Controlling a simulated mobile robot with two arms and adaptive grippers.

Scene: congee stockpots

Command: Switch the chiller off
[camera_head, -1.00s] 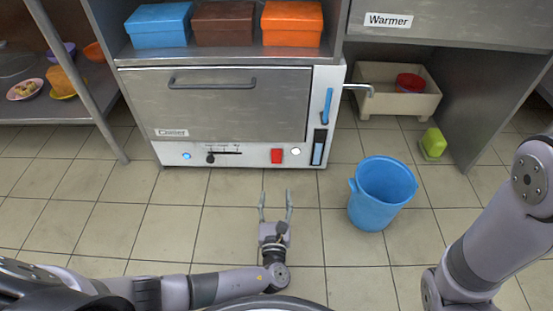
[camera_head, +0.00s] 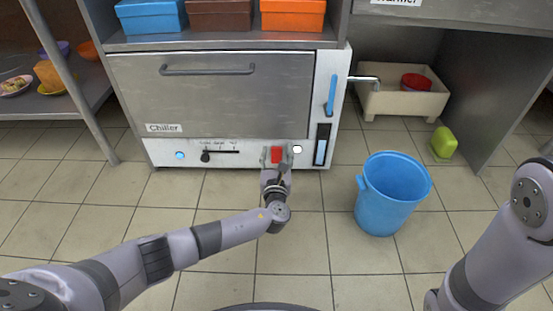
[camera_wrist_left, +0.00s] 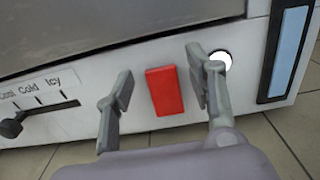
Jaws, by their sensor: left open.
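The chiller (camera_head: 215,95) is a steel-fronted box with a white control strip along its bottom. On the strip are a blue round light (camera_head: 179,155), a black slider (camera_head: 206,157), a red switch (camera_head: 276,154) and a white round knob or light (camera_head: 297,149). My left gripper (camera_head: 276,152) is open at the strip, its fingers on either side of the red switch. In the left wrist view the red switch (camera_wrist_left: 165,90) shows between the two spread fingers; whether they touch the panel I cannot tell. My right gripper is not in view.
A blue bucket (camera_head: 392,195) stands on the floor right of the chiller. A beige basin (camera_head: 402,98) with a red item and a green object (camera_head: 443,143) lie further right. Blue, brown and orange boxes sit above. The front floor is clear.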

